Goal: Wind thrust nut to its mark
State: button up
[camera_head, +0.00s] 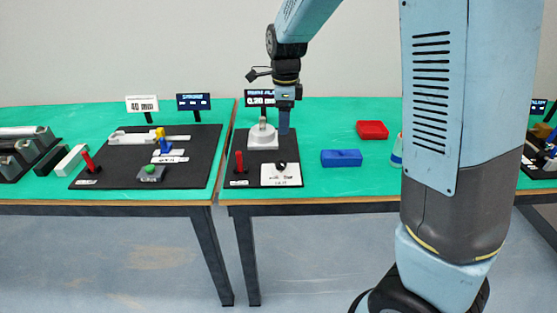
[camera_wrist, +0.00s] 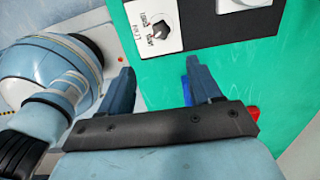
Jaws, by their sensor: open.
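A small grey device on a white base (camera_head: 263,141) stands on the dark board (camera_head: 240,150) of the right table, beneath a small display (camera_head: 259,98) that appears to read 0.20. My gripper (camera_head: 284,130) points down just right of the grey device; contact cannot be judged. In the wrist view my gripper (camera_wrist: 163,82) is open, with only green tabletop between its fingers. A white plate with a black knob (camera_head: 281,174) is at the board's front; it also shows in the wrist view (camera_wrist: 158,28).
A red lever (camera_head: 239,162) stands at the board's left front. A blue box (camera_head: 341,158) and a red tray (camera_head: 372,130) lie right of the board on green tabletop. Another table at left holds a board with several fixtures. My arm covers the right table's right part.

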aim_at(279, 163)
jog(key=shift+m, duration=0.4)
jog(key=f, duration=1)
jog(key=a+f, duration=0.1)
jog(key=f, duration=0.4)
jog(key=shift+w, duration=0.3)
jog(key=shift+c, duration=0.2)
